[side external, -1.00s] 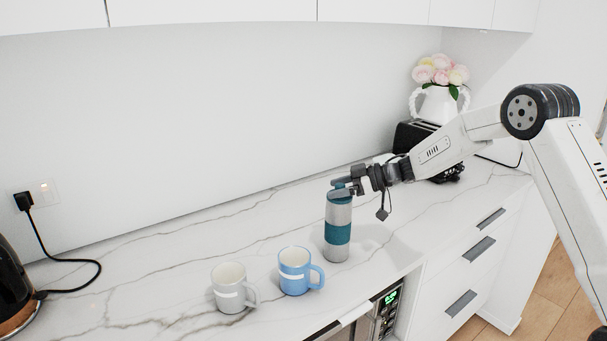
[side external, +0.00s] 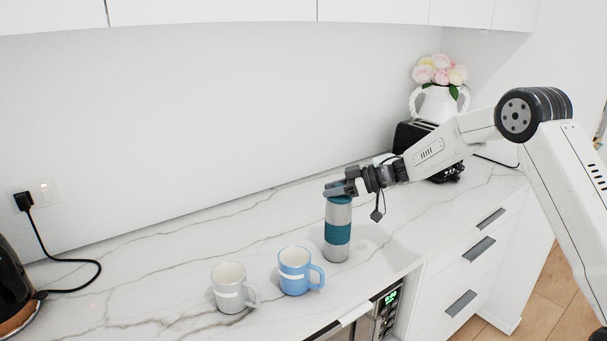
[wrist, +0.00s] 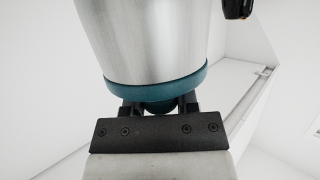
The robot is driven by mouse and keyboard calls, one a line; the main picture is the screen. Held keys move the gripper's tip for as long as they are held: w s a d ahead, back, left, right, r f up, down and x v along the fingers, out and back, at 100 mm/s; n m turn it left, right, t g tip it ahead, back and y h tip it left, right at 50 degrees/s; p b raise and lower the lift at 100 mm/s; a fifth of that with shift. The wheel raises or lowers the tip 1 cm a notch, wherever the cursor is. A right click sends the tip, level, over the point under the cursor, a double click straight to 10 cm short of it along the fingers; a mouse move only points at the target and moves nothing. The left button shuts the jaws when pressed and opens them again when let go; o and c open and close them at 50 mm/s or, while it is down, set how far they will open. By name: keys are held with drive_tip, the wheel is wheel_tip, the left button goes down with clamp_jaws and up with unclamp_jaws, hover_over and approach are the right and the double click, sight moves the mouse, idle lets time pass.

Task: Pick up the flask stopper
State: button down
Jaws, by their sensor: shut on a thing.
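The flask (side external: 338,214) stands upright on the counter, silver-grey with a teal band around its middle. Its silver body and teal rim also fill the top of the wrist view (wrist: 150,45). The teal flask stopper (wrist: 160,105) shows in the wrist view at the end of the flask, between my fingers and partly hidden by them. My gripper (side external: 341,189) is at the flask's top and is shut on the stopper. The stopper still sits at the flask's mouth, with no clear gap that I can see.
A blue mug (side external: 293,272) and a grey-white mug (side external: 229,288) stand left of the flask. A black toaster (side external: 412,135) and a white vase of flowers (side external: 437,104) are behind my arm. A dark kettle (side external: 12,290) is far left. The marble counter (side external: 180,245) is clear behind the mugs.

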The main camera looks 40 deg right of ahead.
drive_tip(key=shift+r, duration=0.1)
drive_tip(key=shift+r, duration=0.8)
drive_tip(key=s+r, duration=1.1)
drive_tip(key=s, duration=0.3)
drive_tip(key=shift+a, duration=0.35)
drive_tip(key=shift+r, duration=0.1)
drive_tip(key=shift+a, duration=0.1)
